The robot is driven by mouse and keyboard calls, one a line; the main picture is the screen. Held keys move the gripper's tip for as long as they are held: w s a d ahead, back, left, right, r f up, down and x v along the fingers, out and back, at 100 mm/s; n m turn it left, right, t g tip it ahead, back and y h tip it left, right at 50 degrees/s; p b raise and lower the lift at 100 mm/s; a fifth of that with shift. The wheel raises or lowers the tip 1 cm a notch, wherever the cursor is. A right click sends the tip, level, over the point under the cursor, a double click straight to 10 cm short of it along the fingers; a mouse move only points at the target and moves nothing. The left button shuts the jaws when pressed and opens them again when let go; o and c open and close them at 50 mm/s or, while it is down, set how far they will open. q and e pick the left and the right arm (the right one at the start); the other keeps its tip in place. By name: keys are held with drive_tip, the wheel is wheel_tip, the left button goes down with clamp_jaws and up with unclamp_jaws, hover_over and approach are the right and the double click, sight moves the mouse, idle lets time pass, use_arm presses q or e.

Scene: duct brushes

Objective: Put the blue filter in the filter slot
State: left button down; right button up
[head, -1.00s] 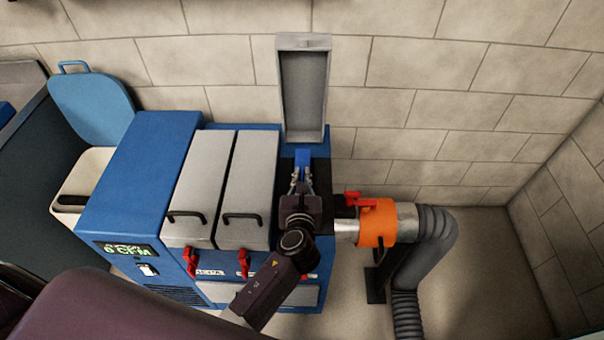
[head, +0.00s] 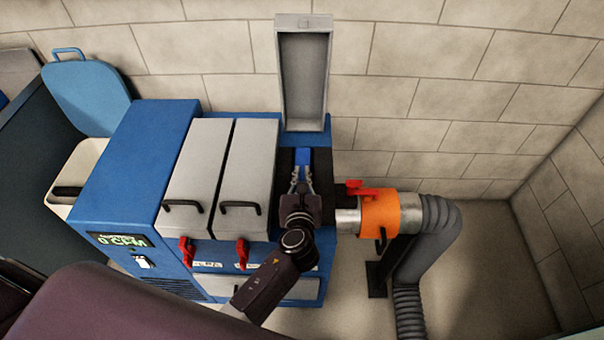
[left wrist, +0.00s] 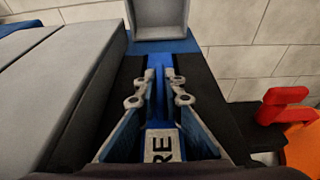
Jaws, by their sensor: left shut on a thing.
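My left gripper (head: 302,187) is shut on the narrow blue part of the blue filter (head: 302,157), over the open bay at the right end of the blue machine. In the left wrist view the blue part (left wrist: 158,108) runs between the two fingers, with a label reading "RE" at its near end. Black surfaces lie on both sides of it; I cannot tell whether they are filter or slot (head: 322,165). How deep the filter sits is hidden by the gripper. The bay's grey lid (head: 303,80) stands raised behind. My right gripper is out of view.
Two closed grey lids (head: 198,175) with black handles and red latches (head: 242,252) are left of the bay. An orange collar (head: 380,215) with a red lever (head: 368,189) and a grey hose (head: 438,235) stand to the right. A block wall is behind.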

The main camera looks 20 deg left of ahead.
use_arm(q)
drive_tip(key=c, duration=2)
unclamp_jaws()
drive_tip(key=v, duration=1.1)
drive_tip(key=shift+s+d, duration=0.1)
drive_tip(key=shift+s, duration=0.25)
drive_tip(key=shift+s+r+p, duration=0.15)
drive_tip(key=shift+r+p, duration=0.3)
drive_tip(key=shift+r, duration=0.05)
wheel_tip(320, 180, up, 4)
drive_tip(key=p, duration=0.5)
